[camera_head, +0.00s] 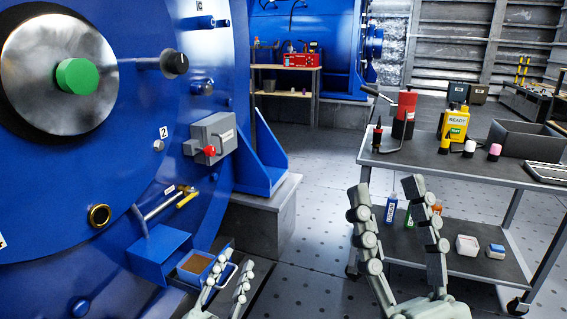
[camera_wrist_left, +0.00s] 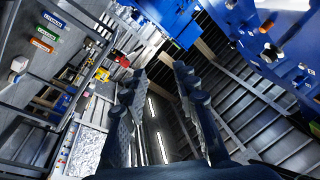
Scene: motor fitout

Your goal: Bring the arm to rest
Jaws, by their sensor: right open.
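My left gripper (camera_head: 235,266) is low in the head view, beside the blue drawer at the foot of the big blue machine. In the left wrist view its two dark fingers (camera_wrist_left: 160,75) stand apart, with nothing between them. My right gripper (camera_head: 386,190) is at the lower middle of the head view. Its grey fingers point up and stand apart, empty, in front of the left end of the cart.
The blue machine (camera_head: 180,100) fills the left, with its brown-filled drawer (camera_head: 196,263) pulled out. A dark two-shelf cart (camera_head: 450,175) at right holds a yellow container (camera_head: 455,122), a red cylinder (camera_head: 404,112) and a grey bin (camera_head: 525,135). Open floor (camera_head: 320,205) lies between.

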